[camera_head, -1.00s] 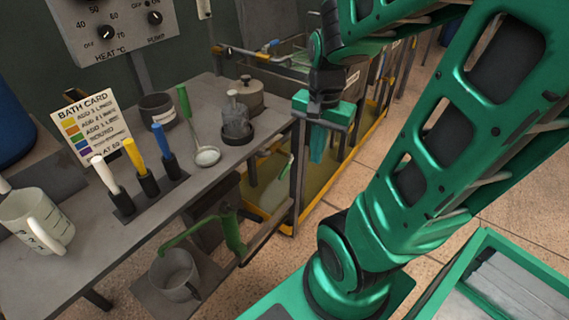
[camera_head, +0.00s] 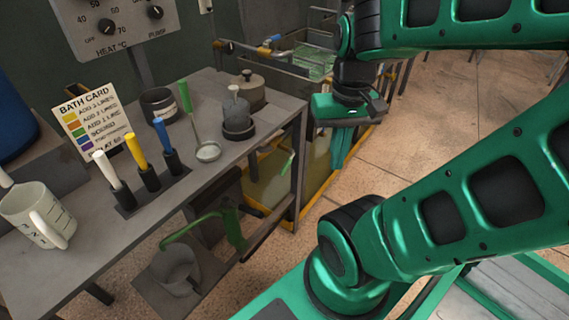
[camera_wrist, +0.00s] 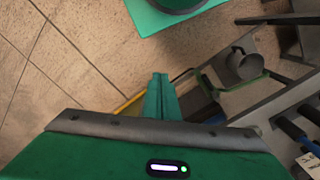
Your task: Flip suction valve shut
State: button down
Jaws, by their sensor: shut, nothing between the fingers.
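My gripper (camera_head: 339,152) points down in front of the yellow-edged tank (camera_head: 272,208), to the right of the bench. Its green fingers are together and hold nothing; they also show closed in the wrist view (camera_wrist: 160,82). A small green lever (camera_head: 288,164) sticks up at the tank's near side, left of my fingers and apart from them. A blue handle (camera_head: 273,39) sits on the pipe along the tank's back left. No label shows which of these is the suction valve. The wrist view does not show either lever clearly.
The grey bench (camera_head: 95,258) holds a white jug (camera_head: 28,212), coloured handles in a stand, a ladle (camera_head: 207,151) and pots. The tiled floor (camera_head: 405,150) is clear on the right.

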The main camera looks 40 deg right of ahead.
aim_at(283, 169)
jog(key=u, duration=1.1)
jog(key=k, duration=1.7)
jog(key=z, duration=0.7)
jog(key=i, duration=1)
